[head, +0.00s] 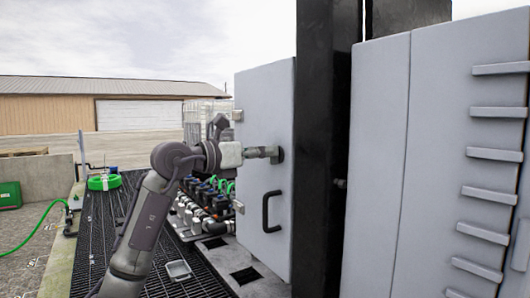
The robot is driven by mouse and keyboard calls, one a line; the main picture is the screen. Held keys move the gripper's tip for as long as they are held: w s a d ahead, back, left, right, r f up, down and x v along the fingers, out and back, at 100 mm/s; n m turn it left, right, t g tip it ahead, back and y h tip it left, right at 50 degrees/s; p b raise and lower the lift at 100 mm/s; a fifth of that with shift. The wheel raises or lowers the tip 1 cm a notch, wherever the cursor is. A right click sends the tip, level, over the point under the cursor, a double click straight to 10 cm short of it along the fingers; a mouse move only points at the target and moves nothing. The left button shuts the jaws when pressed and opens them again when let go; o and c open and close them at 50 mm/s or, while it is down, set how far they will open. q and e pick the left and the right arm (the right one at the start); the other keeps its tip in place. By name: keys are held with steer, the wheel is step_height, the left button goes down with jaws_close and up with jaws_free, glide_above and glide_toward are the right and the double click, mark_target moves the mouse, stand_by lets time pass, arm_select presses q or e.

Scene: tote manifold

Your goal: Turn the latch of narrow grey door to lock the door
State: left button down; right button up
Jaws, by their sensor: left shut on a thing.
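The narrow grey door (256,100) stands upright in the middle of the view, beside a black post. A black pull handle (266,212) is on its lower part. The latch (280,155) shows as a small dark piece near the door's right edge, above the handle. My left gripper (273,154) reaches across the door from the left and is shut on the latch. The fingers cover most of the latch, so its turn angle cannot be told. My right gripper is not in view.
A black post (323,130) stands right of the door, and a large grey cabinet with slats (380,150) fills the right side. Hoses and valves (200,198) lie behind my left arm. Dark grating (110,220) covers the floor at left, with a small tray (178,270).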

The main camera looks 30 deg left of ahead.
arm_select(q)
steer(key=shift+w+a+f+n+p, duration=0.1)
steer(key=shift+a+n, duration=0.05)
steer(key=shift+n, duration=2.55)
steer(key=shift+a+f+n+p, duration=0.1)
steer(key=shift+a+f+n, duration=0.1)
steer(key=shift+n, duration=2.5)
steer(key=shift+w+a+f+n+p, duration=0.1)
steer(key=shift+a+n, duration=0.05)
steer(key=shift+n, duration=2.55)
steer(key=c, duration=1.1)
jaws_free()
steer(key=shift+f, duration=0.1)
steer(key=shift+c, duration=0.2)
steer(key=shift+s, duration=0.1)
steer(key=v, duration=1.2)
